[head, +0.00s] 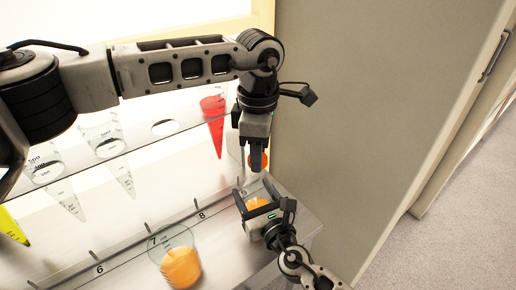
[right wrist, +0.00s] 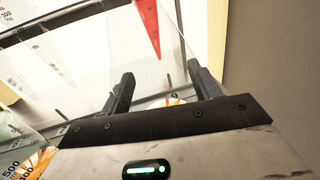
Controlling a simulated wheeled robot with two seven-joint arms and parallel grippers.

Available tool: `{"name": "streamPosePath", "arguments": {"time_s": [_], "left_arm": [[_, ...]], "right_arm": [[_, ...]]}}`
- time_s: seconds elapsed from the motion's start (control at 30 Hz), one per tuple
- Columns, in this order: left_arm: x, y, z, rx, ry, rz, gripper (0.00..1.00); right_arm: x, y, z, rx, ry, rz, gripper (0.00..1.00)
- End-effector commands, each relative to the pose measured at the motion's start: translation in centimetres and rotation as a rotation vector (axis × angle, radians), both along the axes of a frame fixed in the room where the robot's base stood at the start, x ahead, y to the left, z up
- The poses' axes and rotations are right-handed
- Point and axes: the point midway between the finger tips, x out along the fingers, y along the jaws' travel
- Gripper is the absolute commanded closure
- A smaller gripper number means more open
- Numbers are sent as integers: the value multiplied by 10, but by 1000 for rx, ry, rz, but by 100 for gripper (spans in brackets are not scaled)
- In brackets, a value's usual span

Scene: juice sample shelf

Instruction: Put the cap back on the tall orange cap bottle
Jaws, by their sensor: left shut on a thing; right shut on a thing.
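My left gripper (head: 256,163) points straight down and is shut on a small orange cap (head: 264,160), partly hidden by the fingers. The cap is above and apart from the tall bottle (head: 257,203), which shows orange content between the fingers of my right gripper (head: 256,193). The right gripper is shut on this bottle near slot 9 of the lower shelf. In the right wrist view, its two fingers (right wrist: 163,85) stand either side of a pale, see-through shape with some orange (right wrist: 165,102). The bottle's mouth is not clear in either view.
A clear beaker of orange juice (head: 181,268) stands left of the right gripper. A red cone (head: 213,125), empty clear cones and a yellow cone (head: 12,228) hang in the upper rack. A large grey panel (head: 360,110) closes off the right side.

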Motion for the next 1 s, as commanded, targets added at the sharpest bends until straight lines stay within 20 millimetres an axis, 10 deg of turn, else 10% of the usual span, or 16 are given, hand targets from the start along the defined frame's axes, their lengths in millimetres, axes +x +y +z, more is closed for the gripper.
{"name": "streamPosePath", "arguments": {"time_s": [1.0], "left_arm": [[0, 0, -18, 0, 0, 4, 89]], "right_arm": [[0, 0, -1, -1, 0, 0, 79]]}}
